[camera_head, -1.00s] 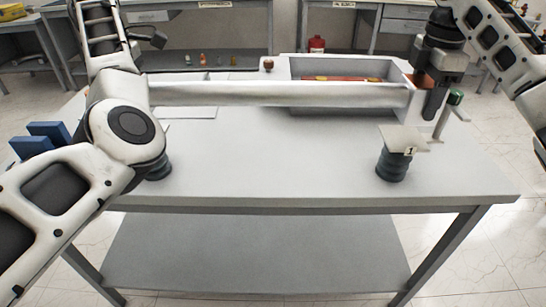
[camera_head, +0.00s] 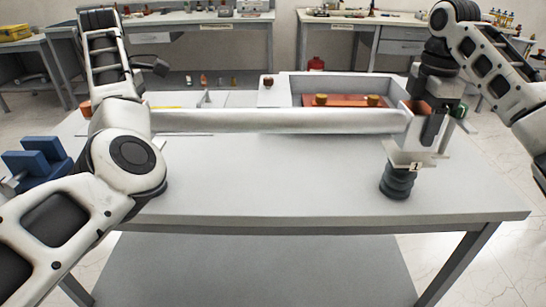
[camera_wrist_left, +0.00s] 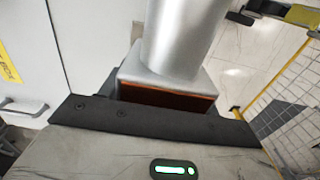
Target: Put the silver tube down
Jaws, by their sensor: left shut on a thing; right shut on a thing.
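The silver tube (camera_head: 280,121) lies nearly level across the head view, above the table. My right gripper (camera_head: 424,122) is shut on its right end, just above a pale bracket marked 1 (camera_head: 416,160) on a dark ribbed insulator (camera_head: 397,182). I cannot tell whether the tube touches the bracket. The tube's left end is hidden behind my left arm in the head view, and so is my left gripper. In the left wrist view, my left gripper (camera_wrist_left: 165,95) is shut on the silver tube (camera_wrist_left: 183,40), with an orange-brown pad below it.
The grey table (camera_head: 270,180) is bare in front of the tube. Behind the tube stands a grey tray (camera_head: 345,80) with an orange-red thing inside. Blue blocks (camera_head: 38,160) sit at the table's left edge. Workbenches stand farther back.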

